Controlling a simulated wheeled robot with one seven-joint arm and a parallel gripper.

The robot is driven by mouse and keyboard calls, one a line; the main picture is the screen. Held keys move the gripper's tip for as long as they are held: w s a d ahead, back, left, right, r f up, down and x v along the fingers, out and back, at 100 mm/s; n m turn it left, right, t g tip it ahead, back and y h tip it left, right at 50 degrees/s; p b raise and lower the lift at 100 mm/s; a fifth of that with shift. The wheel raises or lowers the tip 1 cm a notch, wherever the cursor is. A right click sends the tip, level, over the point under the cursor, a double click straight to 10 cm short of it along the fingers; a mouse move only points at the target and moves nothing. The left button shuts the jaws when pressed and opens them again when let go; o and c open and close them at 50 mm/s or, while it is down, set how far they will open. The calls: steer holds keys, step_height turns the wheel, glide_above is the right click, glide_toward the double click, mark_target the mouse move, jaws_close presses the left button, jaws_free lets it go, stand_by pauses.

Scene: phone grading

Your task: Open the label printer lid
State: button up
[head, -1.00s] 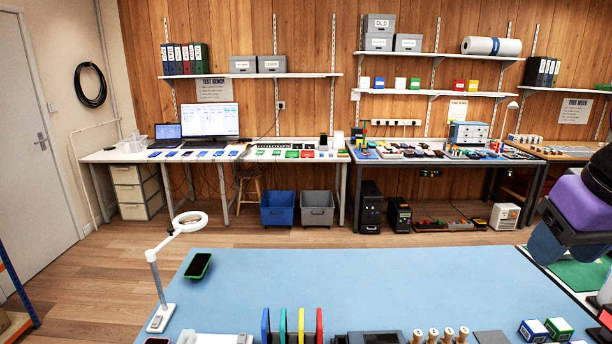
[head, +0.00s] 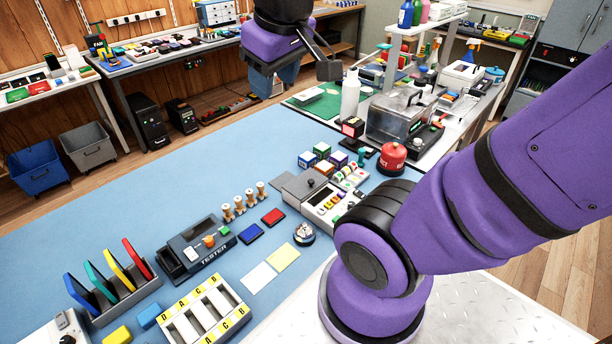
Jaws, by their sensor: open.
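I cannot surely pick out the label printer. A white boxy machine with a dark front slot (head: 463,76) on the right-hand bench may be it; its top looks closed, but it is small at this distance. My gripper (head: 300,72) hangs in the air at the top middle of the head view, over the far edge of the blue table. It is open, and nothing shows between its fingers. It is well to the left of the white machine, apart from it. Part of its fingers is hidden by its own body.
My arm covers the lower right.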

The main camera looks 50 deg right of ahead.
steer(key=w+d+f+n+g+h, duration=0.1)
steer(key=w+d+f+n+g, duration=0.1)
steer(key=w+d+f, duration=0.4)
steer(key=n+g+h, duration=0.1)
steer(key=n+g, duration=0.4)
steer(key=n, duration=0.1)
glide_above(310, 180)
steer(key=w+a, duration=0.3)
steer(key=a, duration=0.1)
step_height(310, 180, down, 23)
steer(key=x, duration=1.1)
steer(key=shift+d, duration=0.4)
steer(key=shift+w, duration=0.1)
jaws_close()
